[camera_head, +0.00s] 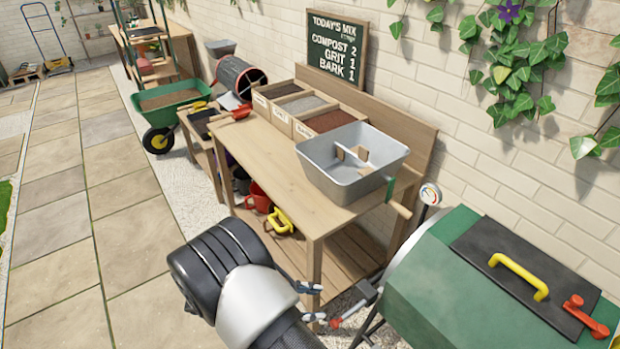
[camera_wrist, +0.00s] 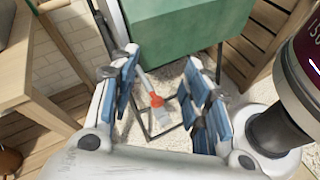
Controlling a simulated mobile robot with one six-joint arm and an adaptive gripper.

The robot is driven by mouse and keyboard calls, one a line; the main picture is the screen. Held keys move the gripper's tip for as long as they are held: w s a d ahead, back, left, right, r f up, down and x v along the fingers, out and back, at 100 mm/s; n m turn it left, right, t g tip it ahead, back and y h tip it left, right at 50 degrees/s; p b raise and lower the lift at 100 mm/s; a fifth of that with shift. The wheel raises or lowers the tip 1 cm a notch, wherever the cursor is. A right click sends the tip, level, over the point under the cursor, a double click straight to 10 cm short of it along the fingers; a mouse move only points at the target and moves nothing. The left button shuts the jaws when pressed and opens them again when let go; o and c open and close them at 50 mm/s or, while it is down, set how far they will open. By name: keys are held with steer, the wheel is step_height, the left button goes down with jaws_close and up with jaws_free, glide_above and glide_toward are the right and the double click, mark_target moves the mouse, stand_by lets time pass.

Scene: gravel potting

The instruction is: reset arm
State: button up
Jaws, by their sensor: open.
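My gripper (camera_wrist: 160,92) is open in the wrist view, its blue-padded fingers spread apart with nothing held between them. In the head view my gripper (camera_head: 316,303) shows small beyond my arm, low in front of the potting bench (camera_head: 262,172) and left of the green drum (camera_head: 495,275). In the wrist view the green drum (camera_wrist: 185,35) lies beyond the fingers. A red and white part (camera_wrist: 153,92) shows past the gap between the fingers, apart from them as far as I can tell.
A grey mixing tub (camera_head: 345,178) with a green crank handle stands on the bench's right end. Bins of material (camera_head: 300,105) sit behind. A green wheelbarrow (camera_head: 170,105) stands at the back left. The paving (camera_head: 85,240) at left is clear. The drum is close to my arm.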

steer(key=s+d+r+m+g+y, duration=0.25)
steer(key=d+r+m+y, duration=0.2)
steer(key=r, duration=0.55)
steer(key=s+d+r+m+g+y, duration=0.1)
steer(key=s+d+r+m+y, duration=0.2)
steer(key=d+r+m, duration=0.5)
steer(key=s+d+r+m+t+y, duration=0.1)
steer(key=s+r+m+t+y, duration=0.3)
steer(key=s+r, duration=0.6)
steer(key=shift+s+d+r+t+y, duration=0.15)
steer(key=shift+s+d+t+y, duration=0.25)
steer(key=shift+s+t+y, duration=0.6)
steer(key=shift+s, duration=0.1)
